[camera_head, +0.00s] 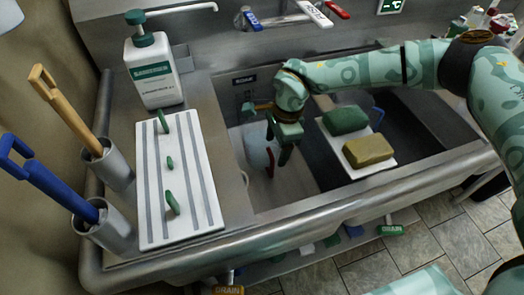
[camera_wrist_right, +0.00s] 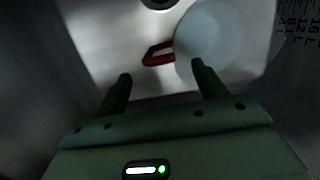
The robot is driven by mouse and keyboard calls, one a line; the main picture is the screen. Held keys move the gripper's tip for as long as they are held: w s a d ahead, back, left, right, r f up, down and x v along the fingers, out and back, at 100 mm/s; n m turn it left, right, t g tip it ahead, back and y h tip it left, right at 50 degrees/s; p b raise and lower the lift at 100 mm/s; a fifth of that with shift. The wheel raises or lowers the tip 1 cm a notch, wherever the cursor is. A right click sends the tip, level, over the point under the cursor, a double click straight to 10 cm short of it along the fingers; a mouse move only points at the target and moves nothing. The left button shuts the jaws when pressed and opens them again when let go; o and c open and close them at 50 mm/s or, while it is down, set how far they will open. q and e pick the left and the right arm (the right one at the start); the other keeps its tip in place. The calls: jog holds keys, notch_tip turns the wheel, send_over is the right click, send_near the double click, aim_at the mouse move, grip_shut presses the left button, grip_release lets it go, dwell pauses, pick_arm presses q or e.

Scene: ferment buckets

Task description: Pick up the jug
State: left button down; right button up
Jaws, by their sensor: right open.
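The jug (camera_head: 257,152) is whitish with a red handle and stands in the left sink basin, partly hidden by my right gripper. In the right wrist view, the jug (camera_wrist_right: 212,38) shows as a pale round shape, its red handle (camera_wrist_right: 157,53) pointing left. My right gripper (camera_head: 280,150) points down into the basin just right of the jug. In the wrist view its fingers (camera_wrist_right: 161,72) are apart with nothing between them, and the handle appears beyond the gap. I cannot tell how far the tips are from it. My left gripper is not in view.
A white board (camera_head: 381,161) with green (camera_head: 345,120) and yellow (camera_head: 367,150) sponges lies over the sink, right of my gripper. A soap bottle (camera_head: 153,72), a ribbed white tray (camera_head: 180,195) and brush holders (camera_head: 112,168) stand left. The sink's front rim (camera_head: 330,210) borders the basin.

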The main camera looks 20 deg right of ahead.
aim_at(271, 157)
jog(key=f+b, duration=0.1)
jog(key=f, duration=0.1)
jog(key=a+f+b, duration=0.1)
jog(key=f, duration=0.2)
jog(key=shift+w+a+f, duration=0.15)
jog(key=shift+f, duration=0.05)
jog(key=shift+r, duration=0.15)
jog(key=shift+c, duration=0.5)
grip_shut()
